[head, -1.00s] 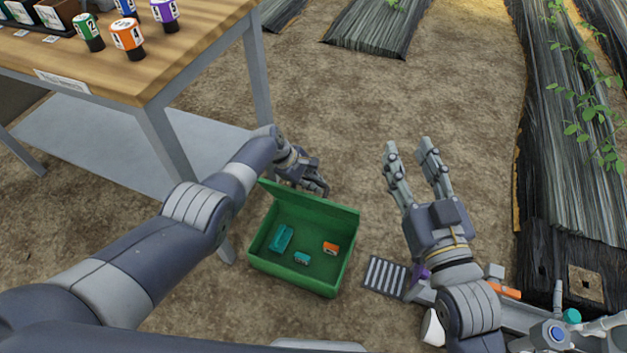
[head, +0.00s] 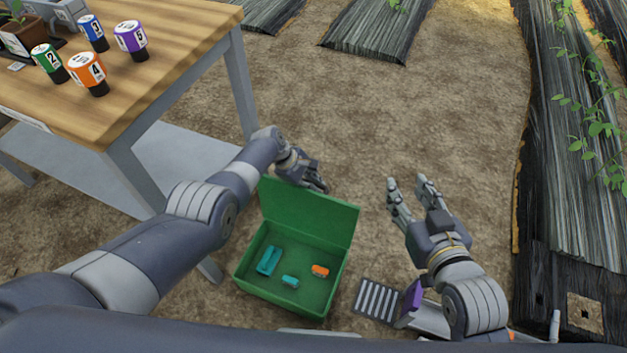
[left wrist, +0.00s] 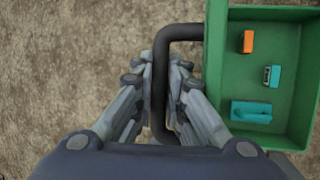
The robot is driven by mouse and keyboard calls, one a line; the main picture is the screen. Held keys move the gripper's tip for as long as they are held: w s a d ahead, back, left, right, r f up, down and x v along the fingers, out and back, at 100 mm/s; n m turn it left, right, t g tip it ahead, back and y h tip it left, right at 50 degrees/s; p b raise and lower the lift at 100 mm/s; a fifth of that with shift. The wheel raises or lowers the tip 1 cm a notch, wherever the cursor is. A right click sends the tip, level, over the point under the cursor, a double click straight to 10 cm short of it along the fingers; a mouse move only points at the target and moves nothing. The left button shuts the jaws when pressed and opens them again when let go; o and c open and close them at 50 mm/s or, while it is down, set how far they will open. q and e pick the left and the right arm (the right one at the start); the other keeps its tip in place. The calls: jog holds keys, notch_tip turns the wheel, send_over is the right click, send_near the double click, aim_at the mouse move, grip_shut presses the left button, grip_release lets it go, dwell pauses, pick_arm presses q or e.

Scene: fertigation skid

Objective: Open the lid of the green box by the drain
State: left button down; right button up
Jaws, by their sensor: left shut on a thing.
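The green box (head: 240,275) stands on the ground with its lid (head: 308,213) raised at the back edge. Inside lie a long teal item (head: 269,260), a small teal item (head: 290,281) and an orange item (head: 320,270). My left gripper (head: 312,182) is at the lid's upper left edge. In the left wrist view, its fingers are shut on a dark bent handle (left wrist: 160,85) that reaches to the green box. My right gripper (head: 406,184) is open and empty, above the ground to the right of the box.
A slotted drain grate (head: 377,300) lies right of the box, with a purple thing (head: 411,300) beside it. A wooden table (head: 170,60) with several numbered bottles stands at the left. Black-covered plant beds (head: 570,160) run along the right. Bare soil lies behind the box.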

pick_arm(q)
jog(key=shift+w+d+t, duration=0.3)
jog(key=shift+w, duration=0.4)
pick_arm(e)
jog(key=shift+w+r, duration=0.3)
jog(key=shift+w, duration=0.1)
pick_arm(q)
jog(key=c, duration=1.6)
grip_release()
jog(key=shift+d+f, duration=0.1)
jog(key=shift+s+f, duration=0.15)
jog(key=shift+f, duration=0.05)
pick_arm(e)
jog(key=shift+w, duration=0.15)
pick_arm(q)
jog(key=shift+s+f, duration=0.1)
jog(key=shift+a, duration=0.2)
jog(key=w+v, duration=0.1)
jog(key=v, duration=1.1)
jog(key=shift+r, duration=0.55)
pick_arm(e)
jog(key=shift+w, duration=0.1)
